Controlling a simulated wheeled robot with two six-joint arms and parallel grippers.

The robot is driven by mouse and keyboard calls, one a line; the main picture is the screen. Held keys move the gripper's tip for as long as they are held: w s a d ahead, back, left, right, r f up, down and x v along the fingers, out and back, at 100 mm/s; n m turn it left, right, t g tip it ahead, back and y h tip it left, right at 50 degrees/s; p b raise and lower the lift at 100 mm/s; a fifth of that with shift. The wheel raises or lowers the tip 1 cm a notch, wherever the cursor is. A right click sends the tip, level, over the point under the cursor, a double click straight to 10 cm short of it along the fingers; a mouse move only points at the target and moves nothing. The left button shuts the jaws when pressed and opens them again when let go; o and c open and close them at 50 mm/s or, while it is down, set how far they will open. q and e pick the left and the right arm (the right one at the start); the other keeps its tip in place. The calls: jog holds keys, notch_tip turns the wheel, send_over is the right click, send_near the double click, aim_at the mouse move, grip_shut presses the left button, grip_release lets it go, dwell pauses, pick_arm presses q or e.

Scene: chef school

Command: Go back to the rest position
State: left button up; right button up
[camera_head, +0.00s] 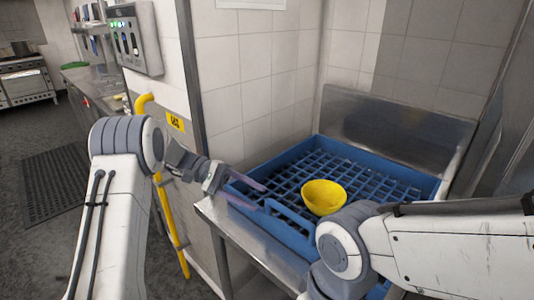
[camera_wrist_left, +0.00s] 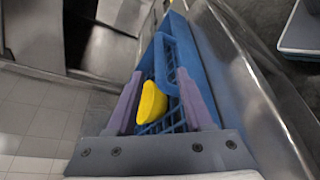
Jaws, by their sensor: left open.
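My left gripper (camera_head: 260,198) is open and empty, with its purple fingers near the left edge of the blue rack. In the left wrist view, the two fingers of this gripper (camera_wrist_left: 159,74) stand apart, and the yellow bowl (camera_wrist_left: 152,103) shows between them, farther off. In the head view, the yellow bowl (camera_head: 323,197) sits in the blue dish rack (camera_head: 292,222), right of the left gripper and apart from it. My right arm comes in from the right, in front of the rack, and its gripper is out of view.
The rack stands on a metal counter (camera_head: 233,226) with a steel backsplash (camera_head: 396,137). A tiled wall is behind it. A yellow pipe (camera_head: 171,222) and a wall-mounted panel (camera_head: 131,38) are near my left arm. Open floor with a dark mat (camera_head: 52,183) lies at left.

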pick_arm(q)
jog(key=s+d+m+y, duration=0.2)
jog(key=s+d+y, duration=0.2)
jog(key=s, duration=0.4)
jog(key=s+d+m+y, duration=0.2)
jog(key=s+d+y, duration=0.3)
jog(key=s, duration=0.3)
jog(key=s+a+m+t+y+p, duration=0.1)
jog(key=s+a+m+t+y, duration=0.1)
jog(key=s, duration=0.4)
jog(key=s+a+f+m+t+y, duration=0.1)
jog(key=s+a+m+t+y, duration=0.1)
jog(key=s, duration=0.4)
jog(key=shift+s+a+m+t+p, duration=0.25)
jog(key=shift+a+m+t+p, duration=0.25)
jog(key=shift+m, duration=0.4)
jog(key=shift+f, duration=0.1)
